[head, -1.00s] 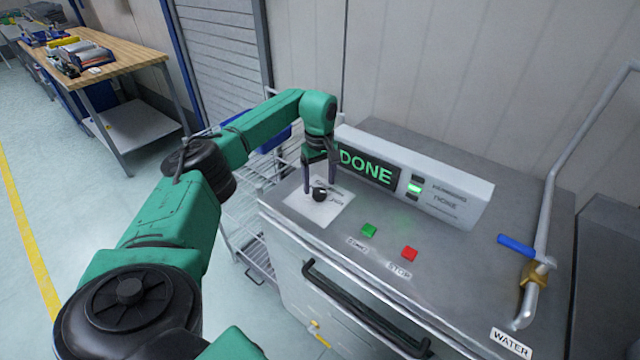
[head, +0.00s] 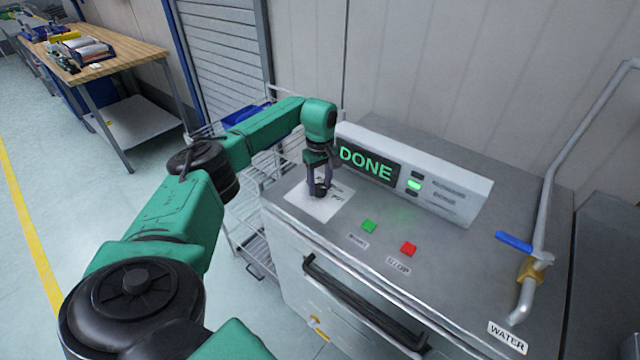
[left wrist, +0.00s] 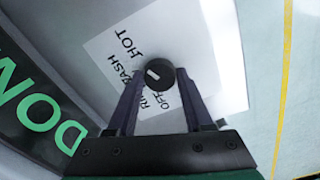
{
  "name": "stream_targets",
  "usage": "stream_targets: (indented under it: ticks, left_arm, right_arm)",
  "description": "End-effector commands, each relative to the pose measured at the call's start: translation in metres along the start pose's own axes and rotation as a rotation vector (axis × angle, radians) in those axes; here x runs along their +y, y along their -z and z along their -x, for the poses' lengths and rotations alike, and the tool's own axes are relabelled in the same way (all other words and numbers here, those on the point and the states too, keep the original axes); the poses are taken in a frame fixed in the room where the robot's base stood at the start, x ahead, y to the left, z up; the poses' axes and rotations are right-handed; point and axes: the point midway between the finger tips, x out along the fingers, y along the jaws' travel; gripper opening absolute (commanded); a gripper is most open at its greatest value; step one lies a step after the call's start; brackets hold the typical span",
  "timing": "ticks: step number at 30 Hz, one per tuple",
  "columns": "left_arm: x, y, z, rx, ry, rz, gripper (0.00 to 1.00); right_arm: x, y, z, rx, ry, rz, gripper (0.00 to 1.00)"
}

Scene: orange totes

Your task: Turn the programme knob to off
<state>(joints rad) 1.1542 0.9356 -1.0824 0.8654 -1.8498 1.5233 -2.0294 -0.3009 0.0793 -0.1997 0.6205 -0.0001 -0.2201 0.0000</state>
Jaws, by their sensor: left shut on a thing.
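The black programme knob (left wrist: 156,73) stands on a white label sheet (left wrist: 215,55) on the machine top. In the left wrist view its white pointer mark shows, and the sheet carries words including HOT and OFF. The OFF word lies near the fingers. My left gripper (head: 319,192) is shut on the knob from above; its two fingers (left wrist: 158,82) are on either side of it in the left wrist view. My right gripper is not in view.
The display panel (head: 368,166) reads DONE, with a green light lit beside it. A green button (head: 369,226) and a red button (head: 408,249) are in front. A blue-handled water tap (head: 515,242) stands at right. A wire cart (head: 250,215) stands left of the machine.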

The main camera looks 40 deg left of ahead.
Motion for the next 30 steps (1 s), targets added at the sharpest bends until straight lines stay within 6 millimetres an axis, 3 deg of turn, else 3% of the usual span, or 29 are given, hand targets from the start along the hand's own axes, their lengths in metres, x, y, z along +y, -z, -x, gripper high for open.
stream_targets:
  ticks: [8, 30]
  left_arm:
    - [0.0005, 0.0001, 0.0012, -0.001, -0.002, 0.147, 0.0]
    - [0.0013, 0.0005, 0.0027, -0.002, -0.005, 0.836, 0.0]
  right_arm:
    - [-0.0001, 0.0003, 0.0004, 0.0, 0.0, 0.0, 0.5]
    - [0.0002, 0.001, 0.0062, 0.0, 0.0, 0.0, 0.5]
